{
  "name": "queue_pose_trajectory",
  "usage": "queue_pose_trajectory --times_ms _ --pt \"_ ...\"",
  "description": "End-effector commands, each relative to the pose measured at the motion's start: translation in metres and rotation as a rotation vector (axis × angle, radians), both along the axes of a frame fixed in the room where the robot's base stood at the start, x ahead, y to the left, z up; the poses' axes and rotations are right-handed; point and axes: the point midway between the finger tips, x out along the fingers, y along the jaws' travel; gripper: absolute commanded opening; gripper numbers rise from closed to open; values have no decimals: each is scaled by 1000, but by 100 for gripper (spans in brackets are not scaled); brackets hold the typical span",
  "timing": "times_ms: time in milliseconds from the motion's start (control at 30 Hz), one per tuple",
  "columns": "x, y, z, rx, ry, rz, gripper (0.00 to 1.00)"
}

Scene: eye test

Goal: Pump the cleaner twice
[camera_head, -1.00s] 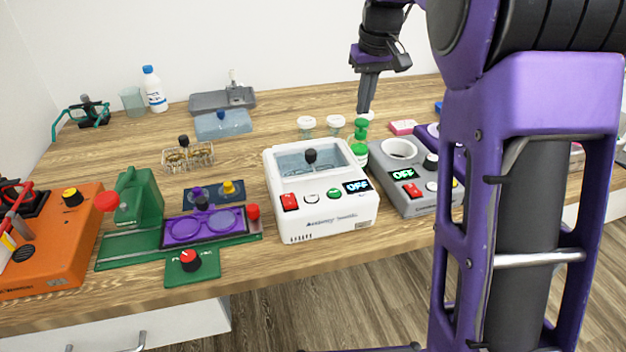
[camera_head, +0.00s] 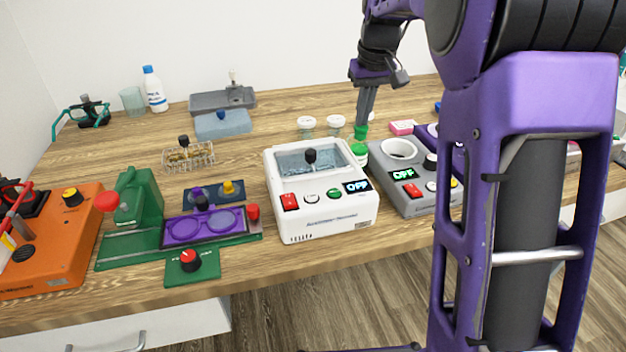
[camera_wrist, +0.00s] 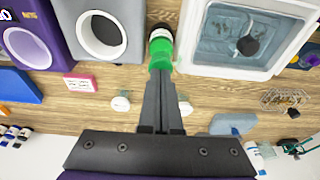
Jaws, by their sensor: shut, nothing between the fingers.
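A small green pump bottle (camera_head: 359,153) with a green pump head (camera_head: 361,131) stands on the bench between the white machine and the grey machine. It also shows in the wrist view (camera_wrist: 160,50). My gripper (camera_head: 363,123) points down with its fingers together and empty. Its fingertips are at the top of the pump head and appear to touch it; they hide part of it. In the wrist view the closed fingertips (camera_wrist: 159,74) also meet the green head. The pump head sits low, close to the bottle's body.
The white machine (camera_head: 330,215) with a water basin is just left of the bottle, and the grey machine (camera_head: 420,200) with a round opening is just right. Two small white-lidded cups (camera_head: 306,124) stand behind. A pink box (camera_head: 402,128) lies behind the grey machine.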

Motion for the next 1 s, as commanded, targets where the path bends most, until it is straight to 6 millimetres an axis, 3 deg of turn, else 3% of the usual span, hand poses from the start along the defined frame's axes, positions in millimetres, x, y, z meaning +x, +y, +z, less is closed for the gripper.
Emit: queue_pose_trajectory --times_ms 267,700,1000 --pt "-1 0 1 0 3 0 0" --pt "0 0 26 0 2 0 0" --pt "0 0 27 0 1 0 0"
